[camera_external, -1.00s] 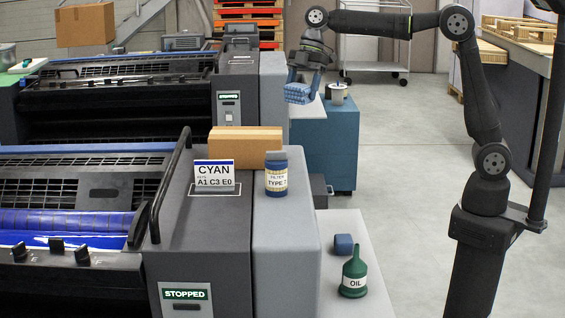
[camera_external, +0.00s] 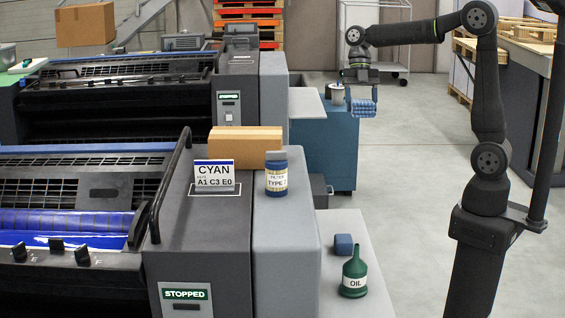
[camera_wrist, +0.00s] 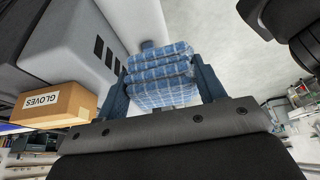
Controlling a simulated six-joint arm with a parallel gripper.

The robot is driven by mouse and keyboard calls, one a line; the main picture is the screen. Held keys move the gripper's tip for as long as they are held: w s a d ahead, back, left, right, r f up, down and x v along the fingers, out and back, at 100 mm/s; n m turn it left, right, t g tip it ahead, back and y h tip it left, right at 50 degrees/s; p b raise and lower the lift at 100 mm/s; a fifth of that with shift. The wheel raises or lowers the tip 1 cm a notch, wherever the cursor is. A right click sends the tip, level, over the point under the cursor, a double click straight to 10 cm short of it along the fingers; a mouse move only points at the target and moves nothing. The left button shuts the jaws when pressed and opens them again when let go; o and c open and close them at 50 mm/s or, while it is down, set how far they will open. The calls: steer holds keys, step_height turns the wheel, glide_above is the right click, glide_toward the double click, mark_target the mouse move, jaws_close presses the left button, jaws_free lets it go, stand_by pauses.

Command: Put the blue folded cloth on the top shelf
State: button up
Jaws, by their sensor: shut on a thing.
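The blue folded cloth (camera_external: 364,107) has a checked pattern and hangs in the air in the external view. My gripper (camera_external: 361,88) is shut on it. In the wrist view the cloth (camera_wrist: 160,78) lies between the two fingers, its folded layers facing the camera. In the external view the cloth is beside the right edge of the blue cabinet, in front of the white cart. I cannot make out a top shelf with certainty.
A blue cabinet (camera_external: 340,150) with a cup (camera_external: 337,94) on it stands just left of my gripper. A white wheeled cart (camera_external: 374,68) is behind. A blue filter jar (camera_external: 276,174), a green oil can (camera_external: 354,273) and a blue block (camera_external: 343,244) stand nearer.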

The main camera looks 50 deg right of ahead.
step_height(320, 180, down, 20)
glide_toward(335, 221)
steer(key=shift+s+a+f, duration=0.55)
steer(key=shift+s+a, duration=0.05)
steer(key=shift+s, duration=0.1)
steer(key=shift+f, duration=1.95)
steer(key=shift+f, duration=0.1)
steer(key=o, duration=1)
steer(key=v, duration=1.2)
